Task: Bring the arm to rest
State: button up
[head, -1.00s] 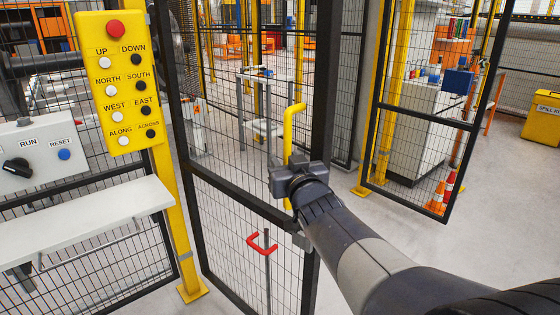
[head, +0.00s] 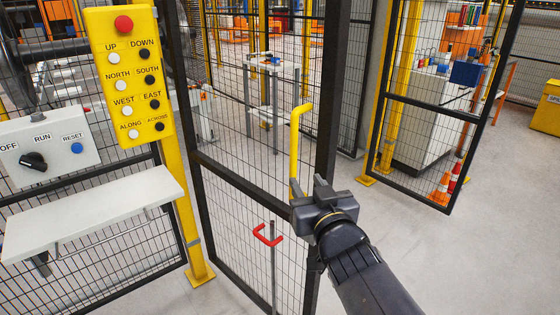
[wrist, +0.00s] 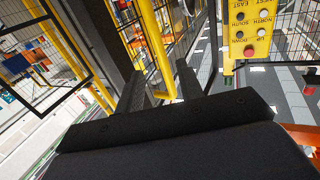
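My gripper (head: 306,194) is in the middle of the head view, at the end of my dark arm. It is by the lower end of the yellow upright handle (head: 296,140) on the mesh gate (head: 325,120). In the wrist view my two fingers (wrist: 158,78) stand apart. The yellow handle (wrist: 158,50) shows between and beyond them, with space on both sides. I see nothing held. Whether a finger touches the handle I cannot tell.
On the left are a yellow button pendant (head: 130,75), a grey RUN switch box (head: 45,145) and a shelf (head: 95,210). Orange cones (head: 441,188) stand by another mesh panel at right. The floor (head: 460,260) at lower right is clear.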

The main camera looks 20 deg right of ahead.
aim_at(294, 163)
jog(key=shift+s, duration=0.1)
dwell(0.3)
jog(key=w+b, duration=0.2)
jog(key=w, duration=0.2)
jog(key=w+b, duration=0.2)
jog(key=w, duration=0.3)
jog(key=shift+w+d+f, duration=0.1)
jog(key=shift+d+f, duration=0.05)
jog(key=shift+d, duration=0.05)
jog(key=shift+w, duration=0.8)
jog(key=shift+d, duration=0.15)
